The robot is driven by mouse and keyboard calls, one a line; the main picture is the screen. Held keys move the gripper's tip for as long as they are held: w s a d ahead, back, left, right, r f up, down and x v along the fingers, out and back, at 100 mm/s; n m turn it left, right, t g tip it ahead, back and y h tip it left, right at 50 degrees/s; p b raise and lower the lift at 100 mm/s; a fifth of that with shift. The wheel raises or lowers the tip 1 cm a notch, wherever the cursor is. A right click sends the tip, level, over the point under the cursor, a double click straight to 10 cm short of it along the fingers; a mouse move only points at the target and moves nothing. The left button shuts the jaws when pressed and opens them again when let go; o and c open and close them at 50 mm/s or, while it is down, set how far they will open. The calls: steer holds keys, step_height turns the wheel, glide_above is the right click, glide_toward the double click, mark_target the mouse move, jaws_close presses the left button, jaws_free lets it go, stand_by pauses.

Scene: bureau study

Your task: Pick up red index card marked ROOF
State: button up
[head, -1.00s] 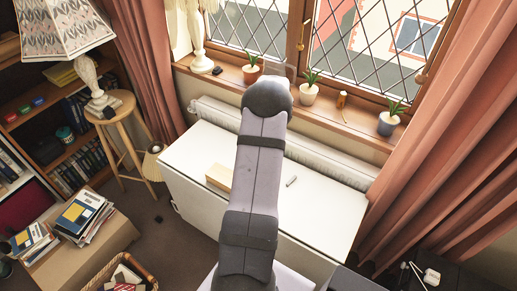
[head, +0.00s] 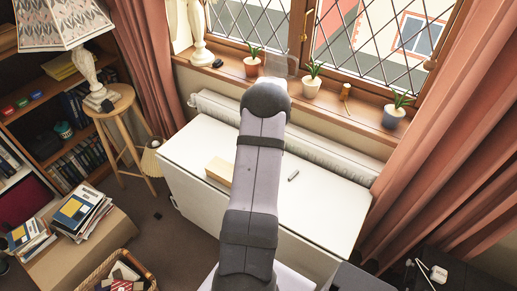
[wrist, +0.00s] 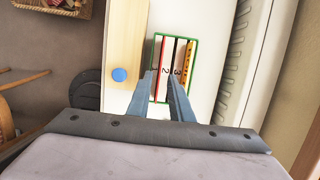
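In the wrist view, a green-edged holder (wrist: 196,41) lies below my gripper. It has upright divisions, and the figures 2 and 3 are readable. A thin red strip (wrist: 163,60) runs along its left part; it may be the edge of the red card, but no ROOF marking is legible. A black strip (wrist: 174,52) and a yellow strip (wrist: 188,60) stand to its right. My gripper (wrist: 161,76) is open, its two blue-grey fingers apart over the near part of the holder, with nothing visibly gripped. In the head view my arm hides the holder and gripper.
A small grey object (head: 293,175) lies to the right of my arm. A radiator (head: 335,155) and potted plants (head: 312,84) line the window side. A basket (head: 108,268) stands lower left.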

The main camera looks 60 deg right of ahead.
steer(key=shift+b+x, duration=0.65)
steer(key=shift+x, duration=1.45)
jaws_close()
steer(key=shift+r, duration=0.15)
steer(key=shift+w+p+v, duration=0.25)
steer(key=shift+p+v, duration=0.6)
steer(key=shift+v, duration=0.1)
steer(key=shift+w+p+v, duration=0.2)
steer(key=shift+p+v, duration=0.6)
steer(key=shift+v, duration=0.1)
steer(key=shift+w+p+v, duration=0.25)
steer(key=shift+p+v, duration=0.6)
steer(key=shift+v, duration=0.1)
steer(key=shift+r, duration=0.15)
